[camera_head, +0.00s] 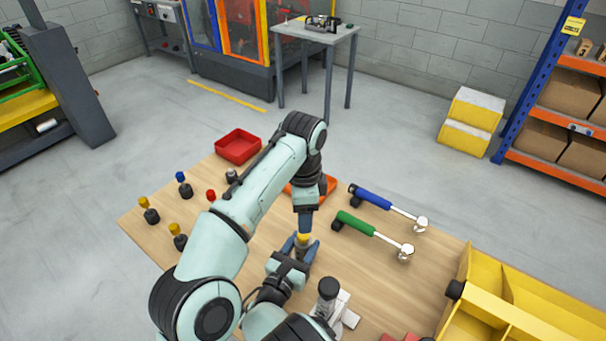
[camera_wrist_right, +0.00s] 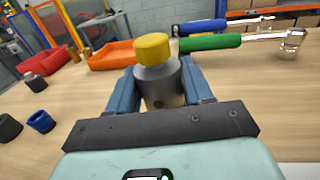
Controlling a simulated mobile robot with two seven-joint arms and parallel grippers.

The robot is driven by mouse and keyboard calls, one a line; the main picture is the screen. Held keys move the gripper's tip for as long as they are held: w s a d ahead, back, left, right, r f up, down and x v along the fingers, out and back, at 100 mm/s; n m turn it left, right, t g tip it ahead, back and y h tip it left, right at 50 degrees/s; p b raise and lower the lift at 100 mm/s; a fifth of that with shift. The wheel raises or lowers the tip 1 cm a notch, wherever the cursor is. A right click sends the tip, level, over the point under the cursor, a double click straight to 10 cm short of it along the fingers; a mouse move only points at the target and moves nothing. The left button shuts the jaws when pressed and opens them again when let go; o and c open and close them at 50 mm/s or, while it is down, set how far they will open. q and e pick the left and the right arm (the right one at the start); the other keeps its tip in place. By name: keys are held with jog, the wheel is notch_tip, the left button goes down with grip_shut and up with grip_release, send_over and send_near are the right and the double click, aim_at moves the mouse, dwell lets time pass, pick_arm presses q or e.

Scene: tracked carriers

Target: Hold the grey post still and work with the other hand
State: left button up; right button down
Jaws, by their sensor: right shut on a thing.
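The grey post (camera_wrist_right: 158,84) is an upright grey cylinder with a yellow cap (camera_wrist_right: 153,48) on top. In the right wrist view it stands between the blue fingers of my right gripper (camera_wrist_right: 160,90), which is shut on it. In the head view the yellow cap (camera_head: 303,238) shows at the tips of my right gripper (camera_head: 300,246); the post is mostly hidden by the fingers. My left arm comes over from the left and bends down. Its gripper (camera_head: 305,220) appears just above the cap in the head view, and its finger gap is not clear. It is outside the right wrist view.
A blue-handled hammer (camera_head: 373,198) and a green-handled hammer (camera_head: 356,223) lie to the right. A red tray (camera_head: 238,147) and a partly hidden orange tray (camera_head: 326,186) are at the back. Small capped pieces (camera_head: 149,215) stand at the left. A yellow divided crate (camera_head: 515,310) is front right.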

jog(key=shift+c, duration=1.9)
grip_release()
